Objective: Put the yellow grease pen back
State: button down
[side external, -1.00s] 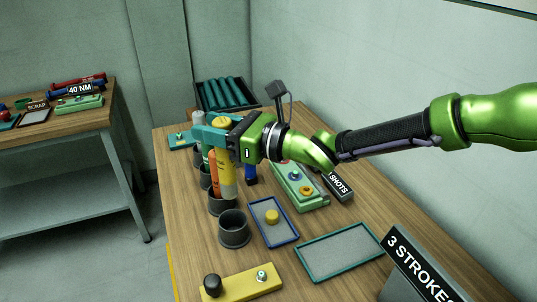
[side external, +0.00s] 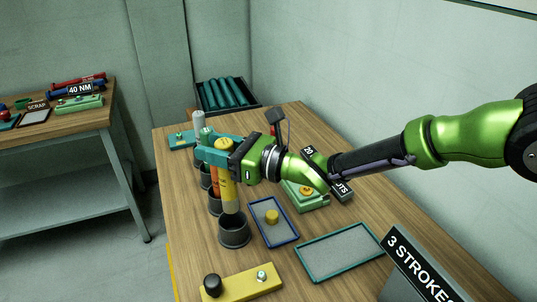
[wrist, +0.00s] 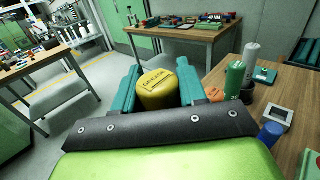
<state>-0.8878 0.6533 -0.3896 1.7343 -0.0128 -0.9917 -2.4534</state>
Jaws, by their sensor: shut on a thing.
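The yellow grease pen (side external: 229,190) is upright in my gripper (side external: 216,149), whose teal jaws are shut on its upper part. Its yellow cap, with dark lettering, shows between the jaws (wrist: 157,88) in the wrist view (wrist: 157,97). The pen's lower end is at the mouth of the nearest dark cup (side external: 234,233). I cannot tell whether the tip is inside the rim or just above it. Behind it, an orange tube (side external: 214,188) stands in another dark cup (side external: 215,207), partly hidden by the pen.
A green tube (wrist: 234,78) and a white tube (wrist: 250,57) stand farther along the cup row. A blue-rimmed tray (side external: 286,238) with a yellow knob lies right of the nearest cup. A yellow plate (side external: 240,284) lies in front. A teal-rimmed tray (side external: 340,254) lies at right.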

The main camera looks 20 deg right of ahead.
aim_at(221, 180)
jog(key=shift+f, duration=4.05)
jog(key=c, duration=0.5)
grip_release()
jog(key=shift+c, duration=0.2)
jog(key=v, duration=0.7)
jog(key=shift+s+d, duration=0.2)
